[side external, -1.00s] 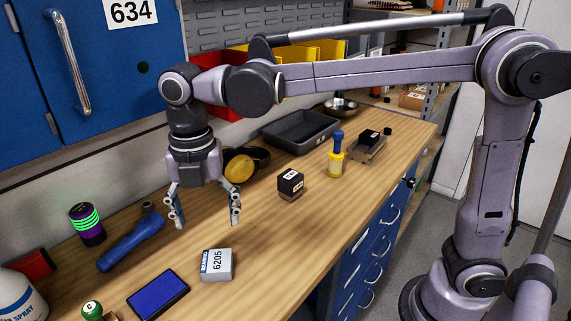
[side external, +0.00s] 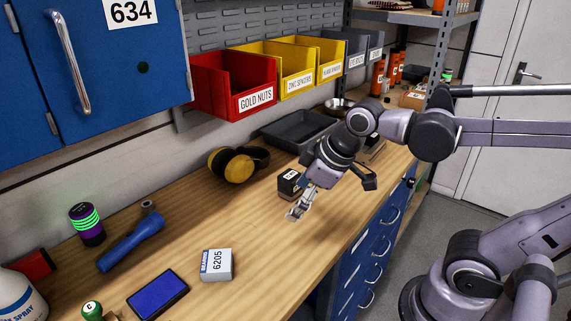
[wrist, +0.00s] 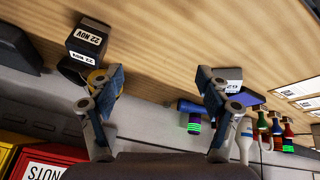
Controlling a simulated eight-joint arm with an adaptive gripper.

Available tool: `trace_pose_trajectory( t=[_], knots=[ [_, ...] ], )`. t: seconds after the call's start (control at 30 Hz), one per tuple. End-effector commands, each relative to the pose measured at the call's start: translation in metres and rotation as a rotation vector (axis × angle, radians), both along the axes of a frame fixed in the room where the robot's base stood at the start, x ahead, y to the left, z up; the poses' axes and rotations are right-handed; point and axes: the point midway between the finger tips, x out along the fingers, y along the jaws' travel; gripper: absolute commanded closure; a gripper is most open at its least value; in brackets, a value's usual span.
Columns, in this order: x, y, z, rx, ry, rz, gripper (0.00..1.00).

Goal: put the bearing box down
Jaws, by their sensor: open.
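The bearing box (side external: 216,265), a small white and grey carton marked 6205, rests on the wooden bench near its front, beside the blue pad. It also shows in the wrist view (wrist: 233,76), partly hidden by the right finger. My gripper (side external: 333,197) is open and tilted, over the bench well to the right of the bearing box. In the wrist view my gripper (wrist: 160,78) has its fingers wide apart with nothing between them.
A black date-stamp block (side external: 289,181) stands close behind my gripper. A blue pad (side external: 158,294), a blue torch (side external: 131,243) and yellow ear defenders (side external: 232,164) lie on the bench. A grey tray (side external: 300,132) is at the back. The bench between block and bearing box is clear.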

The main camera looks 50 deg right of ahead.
Motion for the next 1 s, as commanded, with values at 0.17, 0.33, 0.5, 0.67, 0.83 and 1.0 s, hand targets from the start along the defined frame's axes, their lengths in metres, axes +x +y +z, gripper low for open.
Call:
trace_pose_trajectory(
  t=[0.17, 0.33, 0.5, 0.67, 0.83, 1.0],
  knots=[
    [-0.017, -0.023, -0.019, 0.139, -0.077, -0.290, 0.23],
    [-0.021, -0.029, -0.025, 0.197, -0.107, -0.393, 0.23],
    [-0.021, -0.030, -0.025, 0.201, -0.109, -0.400, 0.23],
    [-0.021, -0.029, -0.025, 0.200, -0.108, -0.398, 0.23],
    [-0.021, -0.029, -0.025, 0.199, -0.107, -0.397, 0.23],
    [-0.021, -0.029, -0.025, 0.199, -0.107, -0.397, 0.23]
  ],
)
